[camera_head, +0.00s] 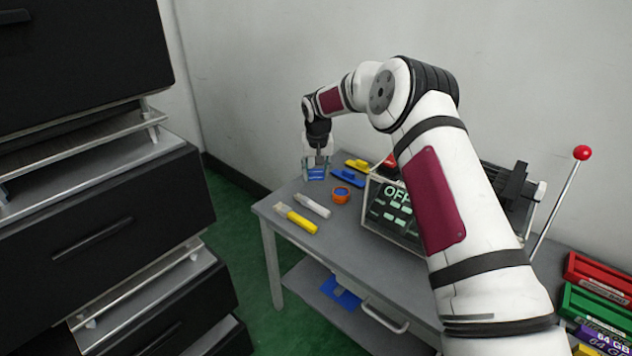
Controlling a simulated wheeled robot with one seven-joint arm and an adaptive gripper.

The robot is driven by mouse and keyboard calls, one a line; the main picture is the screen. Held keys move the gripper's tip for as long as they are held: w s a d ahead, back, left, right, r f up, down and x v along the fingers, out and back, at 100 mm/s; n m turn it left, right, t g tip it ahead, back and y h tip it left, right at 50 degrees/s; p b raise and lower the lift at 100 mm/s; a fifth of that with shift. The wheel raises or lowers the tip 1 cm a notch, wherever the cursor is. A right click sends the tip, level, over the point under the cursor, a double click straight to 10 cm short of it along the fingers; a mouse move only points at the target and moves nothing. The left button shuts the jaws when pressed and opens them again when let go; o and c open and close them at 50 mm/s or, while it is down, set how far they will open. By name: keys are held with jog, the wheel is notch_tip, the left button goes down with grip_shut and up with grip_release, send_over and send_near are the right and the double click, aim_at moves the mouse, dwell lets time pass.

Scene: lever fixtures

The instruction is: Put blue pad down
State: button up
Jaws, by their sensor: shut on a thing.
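My gripper (316,166) points down over the far left part of the grey table (275,208). It is shut on a small blue pad (316,174), which shows between its fingertips. The pad is at or just above the tabletop near the back left edge; I cannot tell whether it touches. Part of the pad is hidden by the fingers.
Right of my gripper lie a blue item (348,177), a yellow item (357,165) and an orange ring (341,195). In front lie a yellow-handled tool (300,221) and a white tool (312,206). A display box (383,222) and red-knobbed lever (582,153) stand right.

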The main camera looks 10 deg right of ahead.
aim_at(316, 173)
jog(key=shift+w+f, duration=0.2)
notch_tip(316, 173, down, 3)
jog(key=shift+f+b, duration=0.2)
jog(key=shift+b, duration=0.7)
jog(key=shift+r, duration=0.15)
jog(key=o, duration=1.1)
